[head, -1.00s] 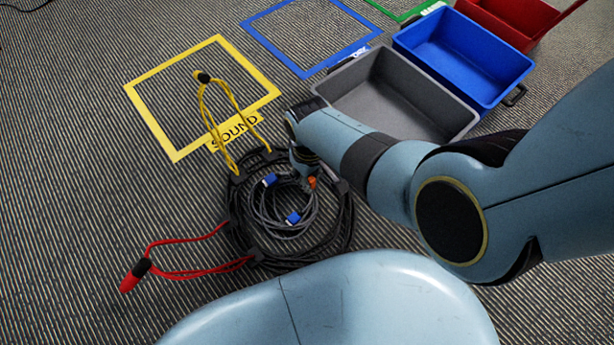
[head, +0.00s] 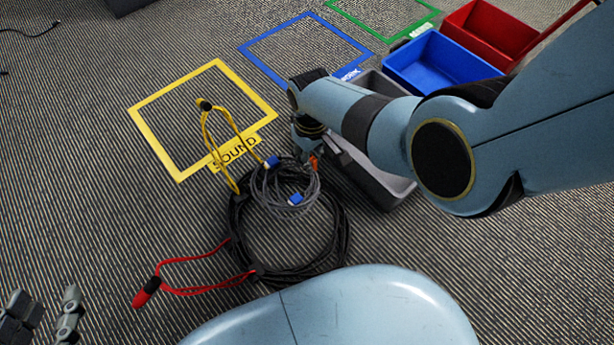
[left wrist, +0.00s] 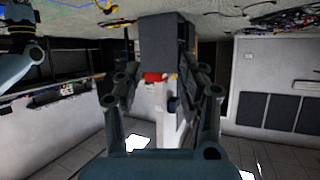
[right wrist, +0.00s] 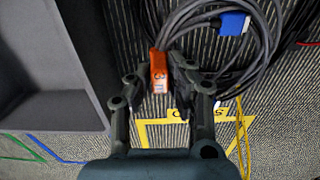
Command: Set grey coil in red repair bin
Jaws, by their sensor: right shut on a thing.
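The grey coil (head: 268,203) is a loop of thin cable with blue connectors and an orange tag. It overlaps the far side of a larger black coil in the head view and appears lifted above it. My right gripper (head: 310,160) is shut on the grey coil at its right edge; the right wrist view shows the coil (right wrist: 190,30) at the fingertips beside the orange tag. The red repair bin (head: 490,32) is at the far top right, beyond the blue bin. My left gripper (head: 42,312) is open and empty at the lower left, apart from the cables.
The black coil (head: 338,235) lies on the carpet with yellow and red cords. A grey bin (head: 385,192) stands beside my right arm, partly hidden, before the blue bin (head: 435,62). Yellow, blue and green floor frames lie at the back. Carpet at left is mostly clear.

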